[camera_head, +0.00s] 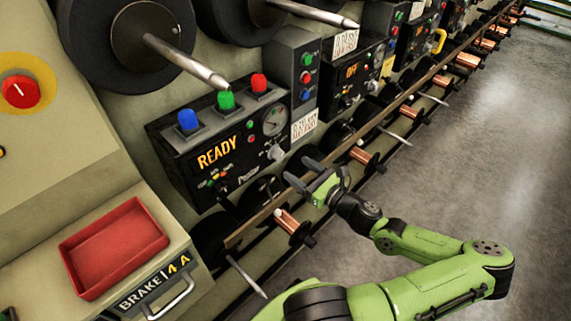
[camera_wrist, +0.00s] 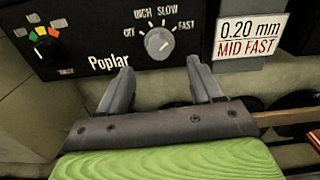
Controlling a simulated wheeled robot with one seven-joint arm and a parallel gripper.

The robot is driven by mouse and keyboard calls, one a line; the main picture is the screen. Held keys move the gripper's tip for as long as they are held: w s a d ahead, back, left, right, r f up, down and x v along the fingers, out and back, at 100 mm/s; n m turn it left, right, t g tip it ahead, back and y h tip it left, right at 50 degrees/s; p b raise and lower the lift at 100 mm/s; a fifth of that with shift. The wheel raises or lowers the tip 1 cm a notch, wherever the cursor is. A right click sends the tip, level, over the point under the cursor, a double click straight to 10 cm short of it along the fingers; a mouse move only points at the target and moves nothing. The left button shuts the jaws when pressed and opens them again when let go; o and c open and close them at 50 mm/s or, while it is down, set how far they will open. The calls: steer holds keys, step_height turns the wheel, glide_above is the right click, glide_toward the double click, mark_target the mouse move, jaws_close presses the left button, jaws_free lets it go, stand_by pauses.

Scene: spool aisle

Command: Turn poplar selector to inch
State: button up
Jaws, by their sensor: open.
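The Poplar selector is a round grey knob (camera_wrist: 159,43) on the black Poplar panel (camera_wrist: 90,30) in the wrist view, with OFF, INCH, SLOW and FAST printed around its upper side. I cannot tell for sure which word its pointer faces. In the head view the knob (camera_head: 276,153) is small, at the lower right of the panel (camera_head: 178,160), whose display reads READY. My gripper (camera_wrist: 160,72) is open and empty, its two fingers apart just below the knob in the wrist view. In the head view my gripper (camera_head: 300,174) is in front of and below the panel's right end.
A white label reading 0.20 mm MID FAST (camera_wrist: 250,36) is right of the knob. Blue, green and red buttons (camera_head: 227,100) top the panel. A long rail (camera_head: 350,140) with copper spools (camera_head: 295,227) runs below. A red tray (camera_head: 113,247) is at left. Open floor (camera_head: 480,150) lies right.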

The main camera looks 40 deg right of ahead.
mark_target(281, 157)
steer(key=w+b, duration=0.1)
steer(key=w, duration=0.4)
steer(key=shift+w+a, duration=0.1)
steer(key=shift+w, duration=0.3)
steer(key=c, duration=1.1)
steer(key=shift+o, duration=0.2)
